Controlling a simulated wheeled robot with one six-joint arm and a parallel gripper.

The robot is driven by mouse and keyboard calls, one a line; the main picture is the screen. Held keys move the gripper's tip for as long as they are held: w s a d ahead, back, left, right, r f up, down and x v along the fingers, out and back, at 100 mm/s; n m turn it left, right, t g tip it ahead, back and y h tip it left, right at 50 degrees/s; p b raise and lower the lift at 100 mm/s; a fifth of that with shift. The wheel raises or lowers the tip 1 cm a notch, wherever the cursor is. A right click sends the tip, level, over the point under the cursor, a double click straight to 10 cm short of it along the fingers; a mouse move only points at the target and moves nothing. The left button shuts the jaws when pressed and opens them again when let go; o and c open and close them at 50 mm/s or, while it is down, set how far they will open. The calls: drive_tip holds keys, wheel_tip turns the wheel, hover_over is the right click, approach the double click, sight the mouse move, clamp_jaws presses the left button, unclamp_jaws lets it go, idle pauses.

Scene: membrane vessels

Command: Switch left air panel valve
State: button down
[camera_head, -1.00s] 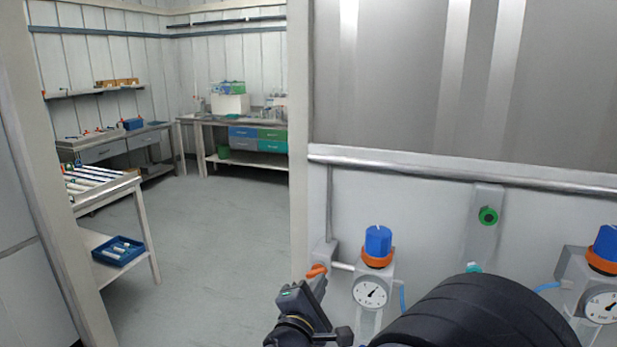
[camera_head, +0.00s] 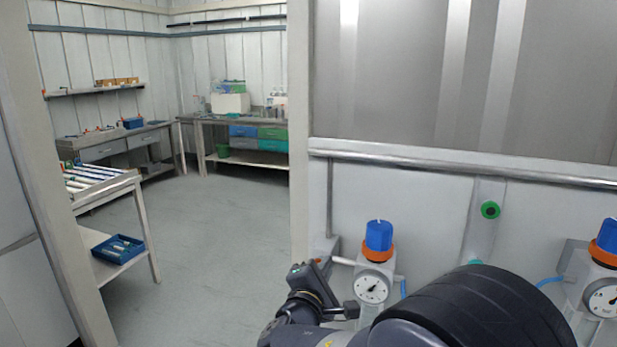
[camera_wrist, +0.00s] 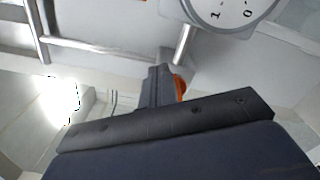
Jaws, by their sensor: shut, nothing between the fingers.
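The left air panel unit has a blue knob (camera_head: 379,236) over an orange collar and a round white gauge (camera_head: 372,288). The gauge also shows at the top of the wrist view (camera_wrist: 232,8). A pipe (camera_head: 343,261) runs from its left side to a grey block. My gripper (camera_head: 318,268) is shut and empty in front of that pipe. The orange valve handle (camera_wrist: 180,87) shows just right of my fingers (camera_wrist: 160,75) in the wrist view, partly hidden behind them. I cannot tell whether they touch. In the head view my gripper covers the handle.
A second unit with a blue knob (camera_head: 607,236) and gauge stands at the right edge. A metal rail (camera_head: 460,167) runs across the wall above. A green round fitting (camera_head: 490,210) sits between the units. A doorway with open floor (camera_head: 215,240) lies left.

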drive_tip(key=shift+a+f+b, duration=0.1)
drive_tip(key=shift+f+b, duration=0.2)
drive_tip(key=shift+b, duration=0.2)
idle(0.3)
drive_tip(key=shift+d+f+b, duration=0.2)
drive_tip(key=shift+f+b, duration=0.25)
drive_tip(key=shift+b, duration=1.55)
drive_tip(key=shift+d+r, duration=0.1)
drive_tip(key=b+v, duration=0.2)
drive_tip(key=v, duration=0.4)
drive_tip(key=shift+s+d+r, duration=0.2)
drive_tip(key=shift+d, duration=0.1)
